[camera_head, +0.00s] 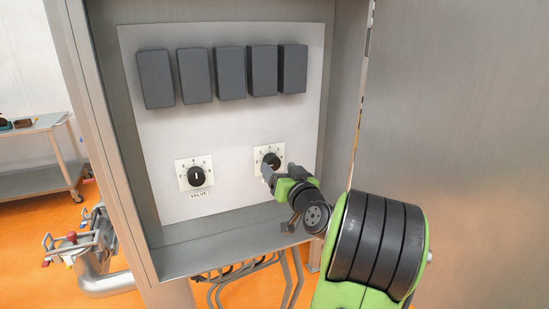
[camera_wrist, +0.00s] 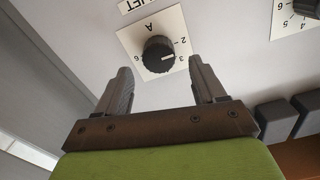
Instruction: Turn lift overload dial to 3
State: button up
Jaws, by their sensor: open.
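Two black dials on white number plates sit on the grey panel. The right dial (camera_head: 271,159) is partly covered by my gripper (camera_head: 268,174) in the head view. My gripper (camera_wrist: 159,72) is open, with one finger at each side just short of the knob in the picture; I see no contact.
The left dial (camera_head: 196,176) has a label reading VALVE below it. Several dark blocks (camera_head: 230,73) stand out from the panel above. The cabinet's left wall (camera_head: 122,150) and bottom ledge (camera_head: 215,258) frame the panel. Cables hang below.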

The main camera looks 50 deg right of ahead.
aim_at(275, 164)
jog(key=x, duration=0.4)
jog(key=shift+p, duration=0.4)
jog(key=shift+s, duration=0.1)
jog(key=c, duration=1.1)
jog(key=shift+o, duration=0.2)
jog(key=m, duration=0.4)
jog(key=shift+f+m+b, duration=0.1)
jog(key=shift+m+b, duration=0.2)
jog(key=shift+b, duration=0.1)
jog(key=m, duration=0.4)
